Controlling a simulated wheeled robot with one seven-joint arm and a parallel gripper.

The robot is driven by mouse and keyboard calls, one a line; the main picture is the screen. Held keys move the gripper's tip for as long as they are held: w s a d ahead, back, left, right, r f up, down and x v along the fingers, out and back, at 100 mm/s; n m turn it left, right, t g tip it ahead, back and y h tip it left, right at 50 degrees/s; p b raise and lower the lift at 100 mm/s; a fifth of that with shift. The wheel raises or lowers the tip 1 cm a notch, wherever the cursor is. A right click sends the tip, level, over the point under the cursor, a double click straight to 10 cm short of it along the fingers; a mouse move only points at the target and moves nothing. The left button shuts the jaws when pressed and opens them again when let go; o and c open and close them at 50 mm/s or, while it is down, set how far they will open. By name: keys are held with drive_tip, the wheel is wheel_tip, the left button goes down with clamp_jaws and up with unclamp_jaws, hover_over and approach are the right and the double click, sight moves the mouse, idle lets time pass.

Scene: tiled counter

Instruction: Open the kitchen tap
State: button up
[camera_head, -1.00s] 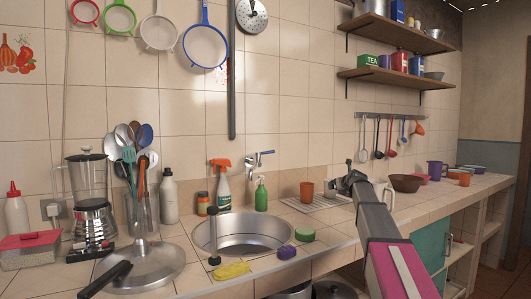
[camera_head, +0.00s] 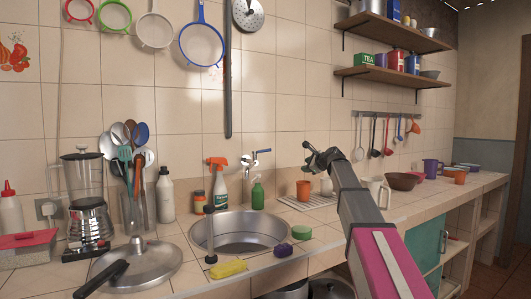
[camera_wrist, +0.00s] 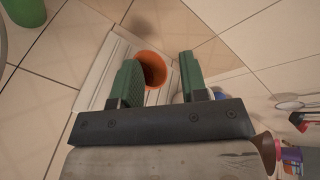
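The tap does not show in the wrist view. My gripper (camera_head: 308,152) is raised in front of the wall, to the right of the tap and apart from it, above the orange cup (camera_head: 303,190). In the wrist view my gripper (camera_wrist: 160,72) has its two green fingers spread with nothing held. The orange cup (camera_wrist: 151,69) shows beyond and between them.
A green bottle (camera_head: 257,193) and an orange-topped spray bottle (camera_head: 219,183) stand near the tap. A white ribbed drainer (camera_head: 318,203) lies under the cup. Wall between gripper and tap is clear.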

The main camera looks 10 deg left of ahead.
sight(267, 150)
drive_tip(key=s+a+r+n+g+y, duration=0.35)
drive_tip(key=s+a+r+n, duration=0.25)
drive_tip(key=a+r+n, duration=0.45)
drive_tip(key=w+a+f, duration=0.1)
drive_tip(key=a, duration=0.2)
drive_tip(key=w+a+f+n, duration=0.1)
drive_tip(key=w+a, duration=0.1)
drive_tip(key=a, duration=0.1)
drive_tip(key=w+a+f+n+y, duration=0.1)
drive_tip(key=w+a+f, duration=0.1)
drive_tip(key=a, duration=0.1)
drive_tip(key=shift+w+t, duration=0.1)
drive_tip(key=shift+t, duration=0.15)
clamp_jaws()
